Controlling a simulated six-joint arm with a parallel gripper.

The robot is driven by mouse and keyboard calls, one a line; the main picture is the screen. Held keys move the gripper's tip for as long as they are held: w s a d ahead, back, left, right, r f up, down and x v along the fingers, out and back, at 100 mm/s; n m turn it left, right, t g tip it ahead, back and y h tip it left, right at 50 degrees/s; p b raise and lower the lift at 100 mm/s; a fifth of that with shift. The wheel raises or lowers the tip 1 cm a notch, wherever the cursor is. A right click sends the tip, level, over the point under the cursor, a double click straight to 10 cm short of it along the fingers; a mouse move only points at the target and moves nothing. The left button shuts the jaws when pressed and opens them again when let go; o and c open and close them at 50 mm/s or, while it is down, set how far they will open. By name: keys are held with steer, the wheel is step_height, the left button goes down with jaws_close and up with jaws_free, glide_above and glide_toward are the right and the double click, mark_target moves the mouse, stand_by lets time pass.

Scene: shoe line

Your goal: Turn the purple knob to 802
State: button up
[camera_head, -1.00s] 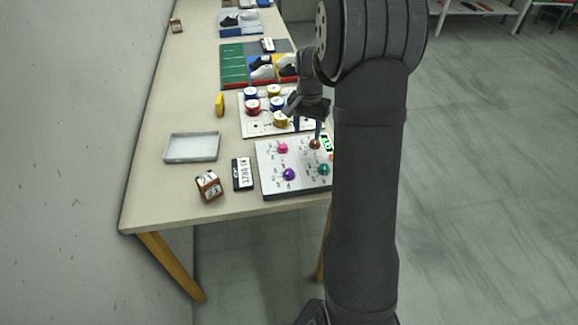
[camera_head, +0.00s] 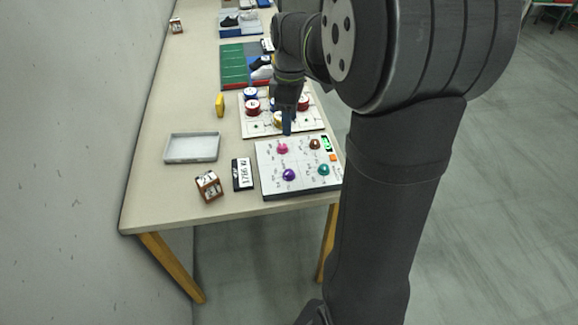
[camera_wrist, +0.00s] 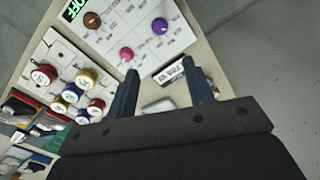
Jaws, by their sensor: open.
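The purple knob (camera_head: 289,174) sits at the lower left of the white knob panel (camera_head: 308,184). It also shows in the wrist view (camera_wrist: 159,26), near the top. The panel bears a pink knob (camera_head: 282,148), a brown knob (camera_head: 315,144), a teal knob (camera_head: 323,170) and a green lit display (camera_head: 326,144). I cannot read the knob markings. My gripper (camera_head: 288,128) is above the panel's far edge, behind the pink knob. In the wrist view my gripper (camera_wrist: 160,82) is open, with two dark blue fingers and nothing between them; the purple knob lies beyond the fingertips.
A board with several red, blue and yellow round pieces (camera_head: 252,107) lies behind the panel. To the left are a black label block (camera_head: 242,174), a brown cube-like counter (camera_head: 208,185), a grey tray (camera_head: 167,150) and a yellow block (camera_head: 220,105).

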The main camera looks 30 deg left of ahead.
mark_target(289, 172)
steer(key=f, duration=1.7)
steer(key=shift+s+d+f, duration=0.1)
steer(key=shift+s+d, duration=0.05)
steer(key=shift+s, duration=0.25)
steer(key=shift+c, duration=0.2)
steer(key=c, duration=1)
